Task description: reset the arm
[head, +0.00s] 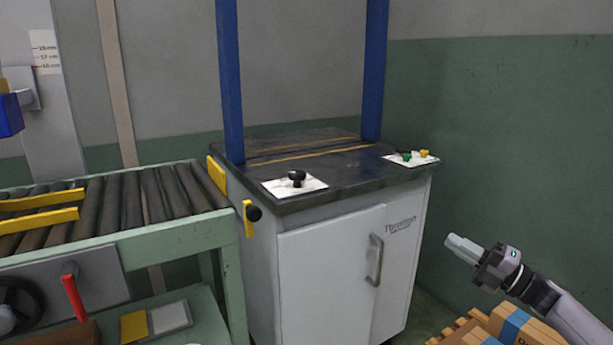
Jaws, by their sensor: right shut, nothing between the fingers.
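My right gripper (463,247) is at the lower right of the head view. It is shut and empty, held in the air to the right of the white cabinet (320,275) and apart from it. Its arm comes in from the lower right corner. My left gripper is not in view.
A roller conveyor (120,203) with yellow guides runs in from the left to the cabinet's dark top (350,172). Two blue posts (230,80) rise from it. A black knob (296,177) and coloured buttons (410,157) sit on top. Cardboard boxes (512,325) lie below my right arm.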

